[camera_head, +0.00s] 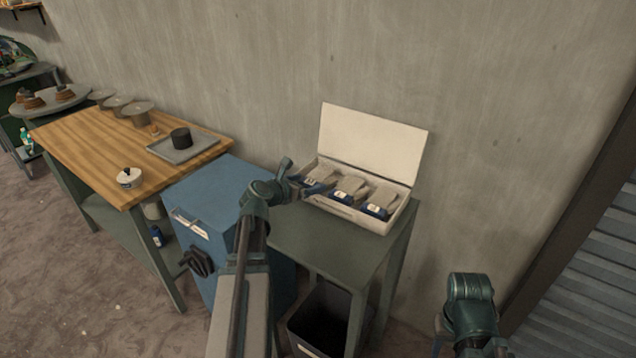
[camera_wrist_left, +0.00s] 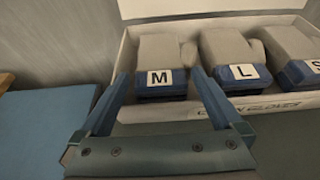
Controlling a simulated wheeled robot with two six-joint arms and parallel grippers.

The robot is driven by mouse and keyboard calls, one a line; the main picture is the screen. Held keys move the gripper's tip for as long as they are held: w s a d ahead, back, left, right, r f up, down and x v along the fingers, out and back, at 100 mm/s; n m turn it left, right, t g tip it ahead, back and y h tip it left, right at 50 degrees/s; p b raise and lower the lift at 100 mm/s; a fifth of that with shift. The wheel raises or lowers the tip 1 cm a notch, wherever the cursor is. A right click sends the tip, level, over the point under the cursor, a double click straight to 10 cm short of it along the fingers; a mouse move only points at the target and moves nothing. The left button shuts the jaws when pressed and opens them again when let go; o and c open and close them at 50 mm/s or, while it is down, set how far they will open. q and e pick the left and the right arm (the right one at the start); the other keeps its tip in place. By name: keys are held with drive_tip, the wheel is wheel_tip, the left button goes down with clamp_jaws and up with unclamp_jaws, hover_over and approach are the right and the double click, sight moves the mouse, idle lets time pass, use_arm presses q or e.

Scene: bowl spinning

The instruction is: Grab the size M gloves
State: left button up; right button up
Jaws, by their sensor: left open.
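The size M gloves (camera_wrist_left: 160,62) are a grey pair with a blue cuff and a white M label. They lie leftmost in the open white box (camera_wrist_left: 285,98). In the head view the M gloves (camera_head: 320,176) are partly hidden by my left gripper (camera_head: 293,184). In the left wrist view my left gripper (camera_wrist_left: 160,76) is open, with its blue fingers apart on either side of the M cuff. I cannot tell whether they touch it. My right arm shows at the lower right of the head view, but its gripper is not visible.
The L gloves (camera_head: 350,188) and S gloves (camera_head: 381,199) lie to the right in the box. The box stands on a green table (camera_head: 330,243) against the wall, lid raised behind. A blue cabinet (camera_head: 205,225) stands left, and a black bin (camera_head: 322,322) below.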

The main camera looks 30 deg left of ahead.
sight(316, 179)
use_arm(q)
drive_tip(key=shift+w, duration=0.1)
drive_tip(key=b+x, duration=0.2)
drive_tip(key=x, duration=0.3)
drive_tip(key=shift+f, duration=0.1)
drive_tip(key=shift+c, duration=0.3)
drive_tip(key=c, duration=1.3)
drive_tip(key=shift+c, duration=0.2)
wheel_tip(316, 179, up, 10)
drive_tip(key=p, duration=1)
